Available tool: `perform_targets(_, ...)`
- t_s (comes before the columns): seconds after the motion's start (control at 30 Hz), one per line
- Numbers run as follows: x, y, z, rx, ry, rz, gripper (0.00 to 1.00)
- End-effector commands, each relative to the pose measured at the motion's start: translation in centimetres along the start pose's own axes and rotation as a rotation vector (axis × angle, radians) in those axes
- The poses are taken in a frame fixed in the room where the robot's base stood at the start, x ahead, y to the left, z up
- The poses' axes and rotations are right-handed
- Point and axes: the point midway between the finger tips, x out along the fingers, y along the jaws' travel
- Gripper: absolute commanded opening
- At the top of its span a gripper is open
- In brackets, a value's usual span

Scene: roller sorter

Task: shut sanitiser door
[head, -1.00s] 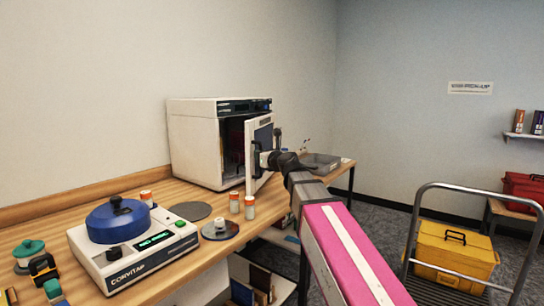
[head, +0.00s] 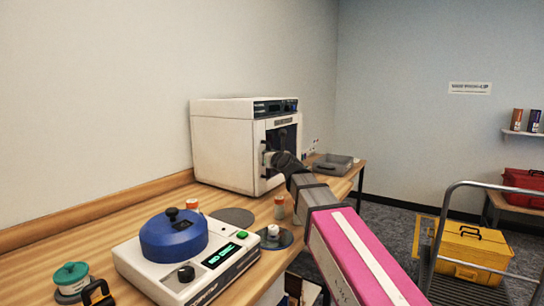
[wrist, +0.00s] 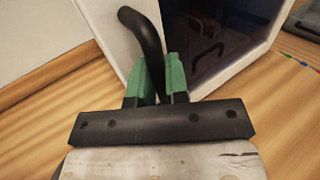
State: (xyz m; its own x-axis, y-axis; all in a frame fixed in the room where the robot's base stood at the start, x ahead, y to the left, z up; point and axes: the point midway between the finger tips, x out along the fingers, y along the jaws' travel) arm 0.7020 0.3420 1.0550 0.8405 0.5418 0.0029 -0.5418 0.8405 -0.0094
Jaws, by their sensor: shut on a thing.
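The sanitiser (head: 222,145) is a white box on the wooden bench against the wall. Its door (head: 283,135), white-framed with a dark window, looks flush with the front or nearly so; I cannot tell whether any gap is left. The door also shows in the wrist view (wrist: 268,55). My gripper (wrist: 161,82) has green fingertips, shut on the curved black door handle (wrist: 148,38). In the head view my gripper (head: 270,158) is at the door's left side, and my arm hides the lower part of the door.
A white device with a blue lid (head: 173,235) stands on the near bench (head: 95,215). A grey tray (head: 333,164) is beyond the sanitiser. A trolley with a yellow box (head: 470,252) stands right.

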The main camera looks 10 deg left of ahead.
Motion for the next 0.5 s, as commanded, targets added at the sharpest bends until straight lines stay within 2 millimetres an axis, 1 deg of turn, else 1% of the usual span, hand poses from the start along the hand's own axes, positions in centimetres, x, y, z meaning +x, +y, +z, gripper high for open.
perform_targets(0.03,0.37,0.42,0.01,-0.003,0.003,0.007,0.00)
perform_targets(0.37,0.66,0.57,0.05,-0.001,0.005,0.011,0.00)
perform_targets(0.4,0.69,0.59,0.06,-0.001,0.005,0.011,0.21)
perform_targets(0.43,0.70,0.59,0.06,-0.001,0.005,0.012,0.31)
perform_targets(0.47,0.71,0.58,0.06,-0.001,0.005,0.011,0.39)
perform_targets(0.5,0.71,0.56,0.07,0.000,0.005,0.011,0.39)
